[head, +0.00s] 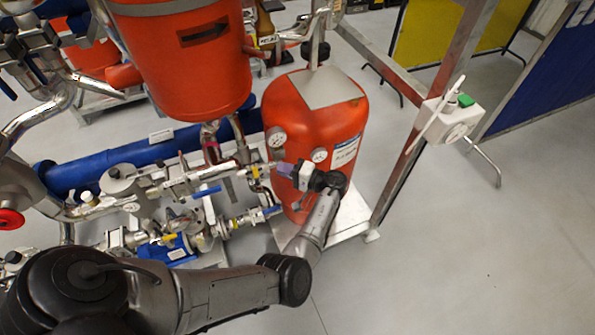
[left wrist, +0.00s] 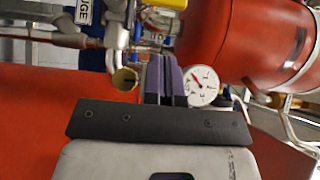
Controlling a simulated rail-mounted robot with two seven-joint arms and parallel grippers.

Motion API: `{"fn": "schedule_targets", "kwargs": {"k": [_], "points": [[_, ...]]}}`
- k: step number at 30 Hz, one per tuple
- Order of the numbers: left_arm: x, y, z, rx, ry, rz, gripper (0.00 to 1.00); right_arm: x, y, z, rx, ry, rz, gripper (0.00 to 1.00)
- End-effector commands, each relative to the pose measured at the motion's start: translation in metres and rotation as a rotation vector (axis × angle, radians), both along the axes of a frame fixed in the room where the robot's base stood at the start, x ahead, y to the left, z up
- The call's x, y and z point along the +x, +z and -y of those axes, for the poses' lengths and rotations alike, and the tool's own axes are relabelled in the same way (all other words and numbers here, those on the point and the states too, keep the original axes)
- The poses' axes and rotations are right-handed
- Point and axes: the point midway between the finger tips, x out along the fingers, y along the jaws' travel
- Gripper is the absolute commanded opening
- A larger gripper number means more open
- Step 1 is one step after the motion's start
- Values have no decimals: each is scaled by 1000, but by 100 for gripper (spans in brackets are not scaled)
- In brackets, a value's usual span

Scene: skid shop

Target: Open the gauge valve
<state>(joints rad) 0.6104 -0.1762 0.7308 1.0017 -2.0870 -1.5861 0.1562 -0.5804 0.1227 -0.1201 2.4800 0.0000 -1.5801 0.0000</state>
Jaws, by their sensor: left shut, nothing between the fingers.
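My left gripper (head: 282,169) is in front of the red tank, with its purple fingers pointing left at the pipework. In the left wrist view the fingers (left wrist: 165,80) are shut together with nothing between them. A brass-coloured open fitting (left wrist: 125,79) sits just left of the fingers. A round gauge (left wrist: 201,86) shows just right of them. The gauge valve's handle cannot be made out for certain. My right gripper is not in view.
The red tank (head: 305,105) stands behind my gripper and bears two dials. Crowded pipes with blue levers (head: 207,191) lie left of it. A metal frame post (head: 408,165) with a white box (head: 451,118) stands right. The floor (head: 500,240) at the right is clear.

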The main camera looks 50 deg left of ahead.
Motion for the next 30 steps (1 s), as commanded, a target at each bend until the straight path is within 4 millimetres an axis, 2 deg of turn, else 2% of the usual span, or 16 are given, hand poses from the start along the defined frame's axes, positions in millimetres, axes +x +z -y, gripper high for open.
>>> {"fn": "schedule_targets", "kwargs": {"k": [3, 6, 12, 30], "points": [[-10, 2, -17, 1, 1, 0, 0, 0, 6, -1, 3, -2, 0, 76], [-24, 3, -19, 0, 1, 0, 0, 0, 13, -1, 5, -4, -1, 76], [-40, 1, -23, 0, 0, 0, 0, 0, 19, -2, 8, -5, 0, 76], [-47, 0, -27, -2, 4, 5, 0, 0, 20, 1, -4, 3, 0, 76]]}}
